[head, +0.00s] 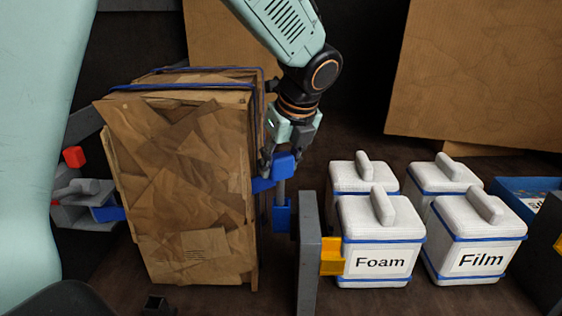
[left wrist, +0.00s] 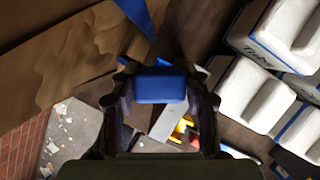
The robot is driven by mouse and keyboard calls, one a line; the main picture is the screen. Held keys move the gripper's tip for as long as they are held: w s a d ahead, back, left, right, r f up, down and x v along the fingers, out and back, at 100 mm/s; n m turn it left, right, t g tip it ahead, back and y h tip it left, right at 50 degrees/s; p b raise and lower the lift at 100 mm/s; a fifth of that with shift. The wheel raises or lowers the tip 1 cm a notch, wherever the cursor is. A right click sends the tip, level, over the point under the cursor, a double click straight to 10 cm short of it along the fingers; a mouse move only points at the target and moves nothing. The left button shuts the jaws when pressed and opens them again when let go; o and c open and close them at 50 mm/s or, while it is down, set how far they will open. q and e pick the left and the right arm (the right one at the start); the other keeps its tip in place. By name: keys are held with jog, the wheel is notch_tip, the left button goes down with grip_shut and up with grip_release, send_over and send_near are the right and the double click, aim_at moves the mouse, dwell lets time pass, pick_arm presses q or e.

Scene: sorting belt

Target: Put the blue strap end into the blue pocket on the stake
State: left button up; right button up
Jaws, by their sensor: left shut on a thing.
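My left gripper (head: 281,154) is shut on the blue strap end (head: 284,167), at the right side of a brown paper-wrapped bale (head: 185,190). In the left wrist view the strap end (left wrist: 160,86) sits between the two fingers. A blue strap (head: 262,185) runs from it to the bale. The blue pocket (head: 281,217) is low on a thin grey stake (head: 279,192), below the strap end and apart from it. The pocket's opening cannot be made out. My right gripper is not in view.
Several white lidded boxes, including Foam (head: 380,261) and Film (head: 480,262), stand to the right. A grey post (head: 307,255) with a yellow bracket (head: 332,255) stands close right of the stake. Grey fittings and a red block (head: 74,156) are left of the bale.

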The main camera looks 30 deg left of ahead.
aim_at(282, 179)
pick_arm(q)
jog(key=shift+w, duration=0.1)
jog(key=shift+f+b, duration=0.7)
jog(key=shift+f, duration=1.95)
jog(key=o, duration=1.4)
jog(key=v, duration=1.2)
jog(key=shift+d, duration=0.1)
jog(key=shift+f, duration=0.1)
